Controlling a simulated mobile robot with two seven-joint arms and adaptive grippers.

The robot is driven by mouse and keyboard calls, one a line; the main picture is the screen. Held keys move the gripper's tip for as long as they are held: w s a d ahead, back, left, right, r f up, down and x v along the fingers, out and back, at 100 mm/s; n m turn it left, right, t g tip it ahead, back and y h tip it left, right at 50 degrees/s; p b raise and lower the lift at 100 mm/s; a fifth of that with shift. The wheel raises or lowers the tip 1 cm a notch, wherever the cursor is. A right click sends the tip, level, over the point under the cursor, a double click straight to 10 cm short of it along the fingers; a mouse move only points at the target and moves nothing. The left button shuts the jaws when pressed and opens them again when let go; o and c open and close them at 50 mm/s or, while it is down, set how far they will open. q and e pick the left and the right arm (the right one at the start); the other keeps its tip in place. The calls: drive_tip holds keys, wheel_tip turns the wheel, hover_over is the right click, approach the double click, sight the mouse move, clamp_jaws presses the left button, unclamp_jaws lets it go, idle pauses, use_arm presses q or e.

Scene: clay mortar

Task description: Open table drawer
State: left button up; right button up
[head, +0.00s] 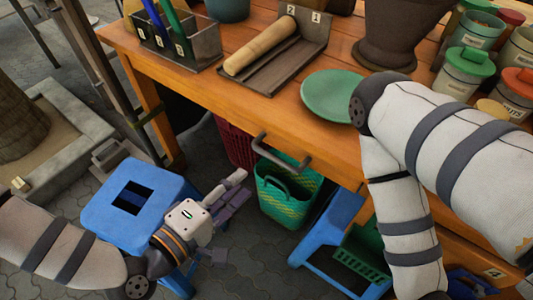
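The wooden table (222,86) has a grey bar handle (281,154) on its front edge, above the baskets. The drawer front around the handle looks flush with the table, so the drawer appears closed. My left gripper (226,226) is below and left of the handle, over the floor beside the blue stool. Its fingers are spread and empty, and it does not touch the handle. My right arm crosses the right side of the view and hides part of the table front. My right gripper is out of view.
A blue stool (160,193) stands beneath my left forearm. A green basket (289,205) and a red basket (234,143) sit under the table. A blue step stool (333,228) is to their right. A rolling pin (260,46) and a green plate (332,96) are on the tabletop.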

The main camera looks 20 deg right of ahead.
sight(270, 154)
use_arm(q)
drive_tip(key=x, duration=1.1)
drive_tip(key=shift+w+d, duration=0.2)
drive_tip(key=shift+d, duration=0.2)
clamp_jaws()
